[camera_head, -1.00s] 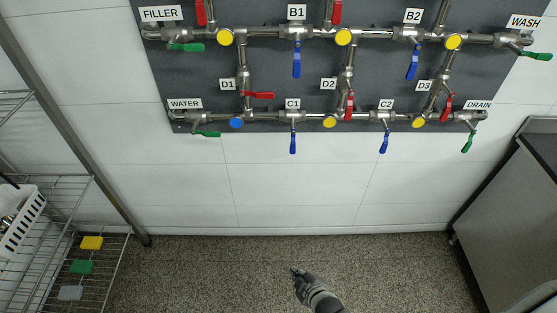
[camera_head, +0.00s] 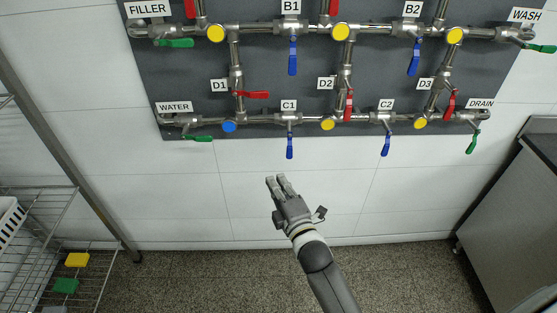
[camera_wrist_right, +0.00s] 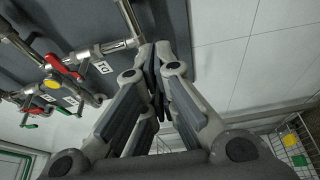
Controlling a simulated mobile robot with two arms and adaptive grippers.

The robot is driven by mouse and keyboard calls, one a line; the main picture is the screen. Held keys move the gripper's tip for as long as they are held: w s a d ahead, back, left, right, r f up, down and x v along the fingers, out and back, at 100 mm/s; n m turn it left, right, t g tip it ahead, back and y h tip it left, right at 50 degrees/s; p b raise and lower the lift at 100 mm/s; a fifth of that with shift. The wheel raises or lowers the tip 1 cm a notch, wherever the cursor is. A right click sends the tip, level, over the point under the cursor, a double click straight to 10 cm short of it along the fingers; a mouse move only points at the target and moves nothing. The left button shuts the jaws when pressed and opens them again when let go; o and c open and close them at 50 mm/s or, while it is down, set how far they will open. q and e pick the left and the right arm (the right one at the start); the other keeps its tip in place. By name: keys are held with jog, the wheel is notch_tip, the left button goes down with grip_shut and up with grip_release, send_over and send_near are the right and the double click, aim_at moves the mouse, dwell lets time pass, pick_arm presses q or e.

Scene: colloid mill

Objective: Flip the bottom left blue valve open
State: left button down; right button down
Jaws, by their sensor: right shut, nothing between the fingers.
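The bottom left blue valve handle (camera_head: 289,148), under the C1 label (camera_head: 288,105), hangs straight down, crosswise to the lower horizontal pipe (camera_head: 262,118). My right gripper (camera_head: 276,180) is below it and slightly left in the head view, apart from it in the picture. In the right wrist view the right gripper (camera_wrist_right: 155,62) has its fingers together with nothing held, close to the pipe board. I cannot make out the C1 handle there; the fingers may hide it. My left gripper is not in view.
The C2 blue handle (camera_head: 385,146) also hangs down, to the right. A blue disc (camera_head: 229,127) and the red D1 handle (camera_head: 251,94) are left of C1. A wire rack (camera_head: 60,235) stands left and a steel cabinet (camera_head: 515,200) right. The wall below the board is clear.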

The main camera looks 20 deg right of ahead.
aim_at(289, 153)
jog(key=w, duration=1)
jog(key=d, duration=0.1)
jog(key=s+d+p, duration=0.1)
jog(key=d, duration=0.1)
jog(key=shift+s+d+p, duration=0.1)
jog(key=shift+p, duration=0.2)
jog(key=shift+f, duration=0.1)
